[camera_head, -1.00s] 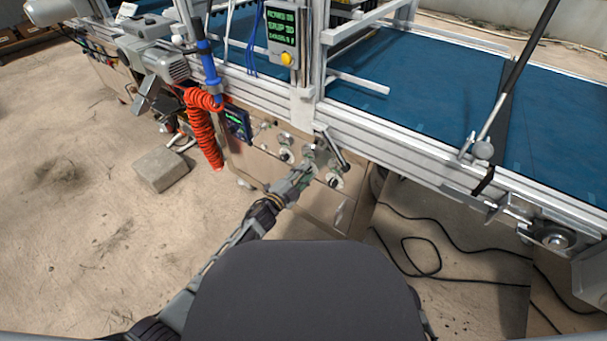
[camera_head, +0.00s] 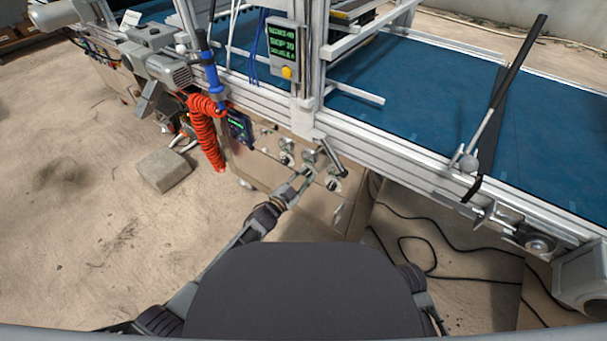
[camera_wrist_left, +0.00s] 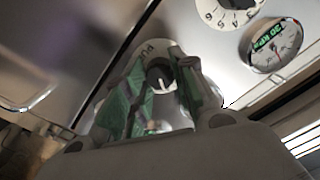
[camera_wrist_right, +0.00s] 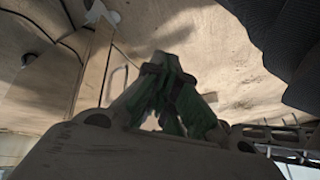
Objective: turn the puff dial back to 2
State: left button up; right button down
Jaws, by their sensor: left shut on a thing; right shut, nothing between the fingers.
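The puff dial (camera_wrist_left: 162,77) is a dark round knob with a white pointer line, on a pale printed plate, in the left wrist view. Only the start of the plate's lettering, "PU", shows; its numbers are hidden behind the fingers, so I cannot read the setting. My left gripper (camera_wrist_left: 160,72) has its green-padded fingers on either side of the knob and is shut on it. In the head view my left gripper (camera_head: 306,171) is at the front panel, covering part of it. My right gripper (camera_wrist_right: 172,62) is shut and empty, away from the panel.
A grey display box (camera_head: 284,50) with a yellow button stands above the panel. A coiled red hose (camera_head: 208,135) hangs left of it. Black cables lie on the floor at right.

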pick_arm(q)
jog(key=n+p, duration=0.2)
jog(key=n, duration=0.3)
jog(key=shift+p, duration=0.4)
jog(key=shift+n+p, duration=0.3)
jog(key=shift+n, duration=0.8)
jog(key=shift+f+n, duration=0.1)
jog(key=shift+n, duration=0.8)
jog(key=shift+n+p, duration=0.35)
jog(key=shift+n, duration=1.35)
pick_arm(e)
notch_tip(320, 180, up, 7)
jog(key=s+d+g+h, duration=0.1)
jog(key=d, duration=0.1)
jog(key=shift+d+g+h, duration=0.3)
jog(key=shift+d, duration=0.05)
jog(key=shift+s+f, duration=0.1)
jog(key=shift+f, duration=0.1)
pick_arm(q)
jog(key=shift+s, duration=0.1)
jog(key=o, duration=0.8)
jog(key=shift+c, duration=0.2)
pick_arm(e)
jog(key=shift+r, duration=0.15)
